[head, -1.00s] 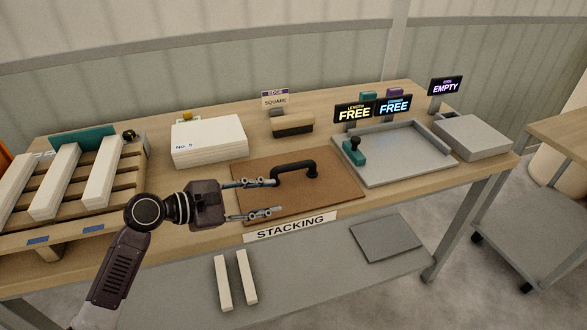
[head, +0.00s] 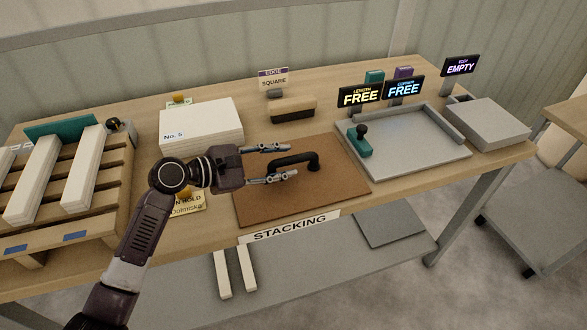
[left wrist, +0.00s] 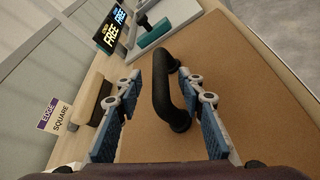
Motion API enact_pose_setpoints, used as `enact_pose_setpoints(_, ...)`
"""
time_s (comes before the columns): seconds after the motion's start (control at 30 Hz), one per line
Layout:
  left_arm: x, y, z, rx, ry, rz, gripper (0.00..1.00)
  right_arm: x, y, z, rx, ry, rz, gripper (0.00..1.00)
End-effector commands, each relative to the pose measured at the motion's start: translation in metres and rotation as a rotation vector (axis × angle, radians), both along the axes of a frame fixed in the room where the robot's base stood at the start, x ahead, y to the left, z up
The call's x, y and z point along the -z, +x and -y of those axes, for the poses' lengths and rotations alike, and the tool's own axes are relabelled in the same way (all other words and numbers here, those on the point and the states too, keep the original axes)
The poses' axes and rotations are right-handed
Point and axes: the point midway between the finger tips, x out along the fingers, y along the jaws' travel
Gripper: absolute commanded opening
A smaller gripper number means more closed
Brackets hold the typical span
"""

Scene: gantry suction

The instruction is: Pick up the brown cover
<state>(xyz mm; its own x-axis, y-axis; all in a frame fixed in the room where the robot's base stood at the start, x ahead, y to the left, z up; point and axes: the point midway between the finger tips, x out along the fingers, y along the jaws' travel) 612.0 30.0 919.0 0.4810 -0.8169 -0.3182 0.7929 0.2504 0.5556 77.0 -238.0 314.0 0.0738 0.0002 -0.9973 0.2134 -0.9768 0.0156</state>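The brown cover (head: 325,190) is a flat brown board lying on the table behind the STACKING label, with a black bar handle (head: 296,160) on top. My left gripper (head: 294,161) is open over the cover, with its fingertips at the left part of the handle. In the left wrist view the handle (left wrist: 168,85) stands between the two open blue-grey fingers (left wrist: 164,110), with gaps on both sides. The fingers are not closed on it. The right gripper is in neither view.
A stack of white sheets (head: 205,128) stands behind my left gripper. A grey tray (head: 415,170) with a teal block (head: 358,146) lies right of the cover. A brush-like block (head: 292,111) is behind it. A pallet (head: 100,185) with white bars is at left.

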Motion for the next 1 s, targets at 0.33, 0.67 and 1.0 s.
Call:
enact_pose_setpoints(0.33, 0.011, 0.016, 0.031, -0.001, 0.001, 0.001, 0.36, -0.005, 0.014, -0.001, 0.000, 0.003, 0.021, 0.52)
enact_pose_setpoints(0.67, 0.011, 0.016, 0.031, -0.001, 0.001, 0.001, 0.19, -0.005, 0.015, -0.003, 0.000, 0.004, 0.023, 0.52)
enact_pose_setpoints(1.0, 0.011, 0.015, 0.031, -0.001, 0.000, 0.000, 0.00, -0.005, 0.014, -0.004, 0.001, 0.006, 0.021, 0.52)
